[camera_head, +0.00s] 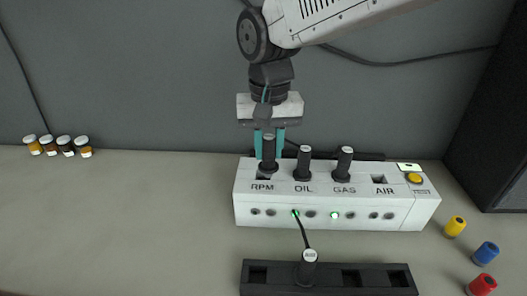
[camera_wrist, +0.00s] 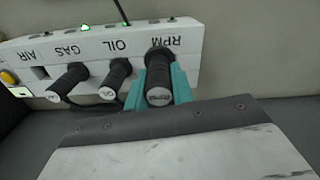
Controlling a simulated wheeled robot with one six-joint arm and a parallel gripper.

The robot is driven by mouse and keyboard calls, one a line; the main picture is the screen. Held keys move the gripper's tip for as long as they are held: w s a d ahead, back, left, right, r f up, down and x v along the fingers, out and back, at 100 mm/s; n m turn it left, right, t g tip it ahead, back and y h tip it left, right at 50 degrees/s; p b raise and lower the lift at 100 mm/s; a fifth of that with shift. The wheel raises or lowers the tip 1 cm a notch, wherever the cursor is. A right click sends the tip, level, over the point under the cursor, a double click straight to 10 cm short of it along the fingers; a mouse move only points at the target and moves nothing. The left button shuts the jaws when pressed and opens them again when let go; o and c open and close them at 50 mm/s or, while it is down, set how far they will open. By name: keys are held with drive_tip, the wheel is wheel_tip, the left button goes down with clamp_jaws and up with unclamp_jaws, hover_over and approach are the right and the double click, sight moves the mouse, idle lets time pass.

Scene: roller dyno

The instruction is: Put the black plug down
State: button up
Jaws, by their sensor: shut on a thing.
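My gripper (camera_head: 269,142) has its teal fingers shut on the black plug (camera_head: 268,153) at the RPM place of the white box (camera_head: 310,214). In the wrist view the plug (camera_wrist: 159,80) stands between the fingers (camera_wrist: 160,85). In the camera_head view, part of the dark RPM opening (camera_head: 262,177) shows below the plug's collar; I cannot tell whether its tip is inside. Two similar black plugs stand at OIL (camera_head: 303,163) and GAS (camera_head: 344,163). The AIR socket (camera_head: 379,180) is empty.
A dark rack (camera_head: 330,279) at the front holds another black plug (camera_head: 308,268), cabled to the box; its other slots look empty. Yellow, blue and red caps (camera_head: 486,253) lie at right. Several small jars (camera_head: 65,146) stand at left.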

sight(264, 155)
drive_tip(key=shift+w+a+f, duration=0.3)
drive_tip(key=shift+w+f, duration=0.45)
drive_tip(key=shift+f, duration=0.2)
drive_tip(key=shift+w+a+f, duration=0.25)
drive_tip(key=shift+w+f, duration=0.5)
drive_tip(key=shift+f, duration=0.15)
drive_tip(key=shift+f, duration=0.15)
drive_tip(key=shift+f, duration=0.25)
drive_tip(key=o, duration=0.8)
drive_tip(key=shift+o, duration=0.2)
drive_tip(key=shift+r, duration=0.1)
wheel_tip(264, 155, up, 13)
drive_tip(key=shift+f, duration=0.2)
